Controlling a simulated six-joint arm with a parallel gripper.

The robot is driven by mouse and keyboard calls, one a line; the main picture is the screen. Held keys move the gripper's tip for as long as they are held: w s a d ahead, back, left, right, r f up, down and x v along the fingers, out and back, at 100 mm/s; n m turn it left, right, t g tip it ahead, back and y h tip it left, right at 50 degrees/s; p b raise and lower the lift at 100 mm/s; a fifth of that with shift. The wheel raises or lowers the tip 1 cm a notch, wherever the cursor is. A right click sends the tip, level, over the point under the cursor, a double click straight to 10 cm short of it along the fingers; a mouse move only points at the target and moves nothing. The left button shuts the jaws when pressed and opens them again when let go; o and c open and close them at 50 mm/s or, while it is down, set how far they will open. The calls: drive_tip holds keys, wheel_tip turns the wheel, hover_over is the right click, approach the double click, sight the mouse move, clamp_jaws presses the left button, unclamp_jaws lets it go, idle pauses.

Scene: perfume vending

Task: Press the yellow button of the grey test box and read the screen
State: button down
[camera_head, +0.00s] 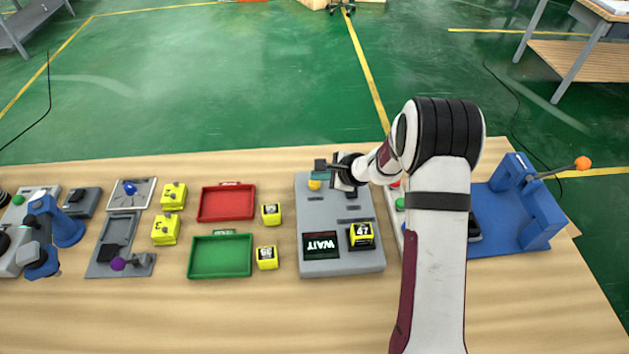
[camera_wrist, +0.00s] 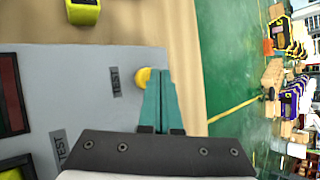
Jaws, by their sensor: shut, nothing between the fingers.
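The grey test box (camera_head: 340,262) sits on the table in the middle of the head view. Its yellow button (camera_head: 314,184) is at the far left corner; it also shows in the wrist view (camera_wrist: 142,78), partly covered by my fingers. The dark screen (camera_head: 320,246) at the near left reads "WAIT", upside down in the picture. A yellow block marked 47 (camera_head: 361,237) sits on the box right of the screen. My gripper (camera_wrist: 161,74) is shut and empty, its teal fingertips right beside or over the button. I cannot tell whether they touch it.
A red tray (camera_head: 227,203) and a green tray (camera_head: 220,256) lie left of the box, with small yellow blocks (camera_head: 271,214) between. A blue fixture (camera_head: 505,230) with an orange-tipped lever stands at the right. Bare table lies in front of the box.

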sight(319, 184)
drive_tip(key=shift+r, duration=0.4)
drive_tip(key=shift+r, duration=2.55)
drive_tip(key=s+a+r+n+g, duration=0.1)
drive_tip(key=s+a+r+n, duration=0.1)
drive_tip(key=s+r+n, duration=0.3)
drive_tip(key=s+a+r+g, duration=0.2)
drive_tip(key=s, duration=0.5)
drive_tip(key=s+a+r+n+g, duration=0.1)
drive_tip(key=s+a+r+n, duration=0.2)
drive_tip(key=s, duration=0.4)
drive_tip(key=s+d+n+g+h, duration=0.1)
drive_tip(key=s+d, duration=0.3)
drive_tip(key=s, duration=0.6)
drive_tip(key=s+d+n+g+h, duration=0.2)
drive_tip(key=s+d+n+h, duration=0.1)
drive_tip(key=s, duration=0.7)
drive_tip(key=shift+s+d+n, duration=0.25)
drive_tip(key=shift+d+n, duration=0.25)
drive_tip(key=shift+d, duration=0.05)
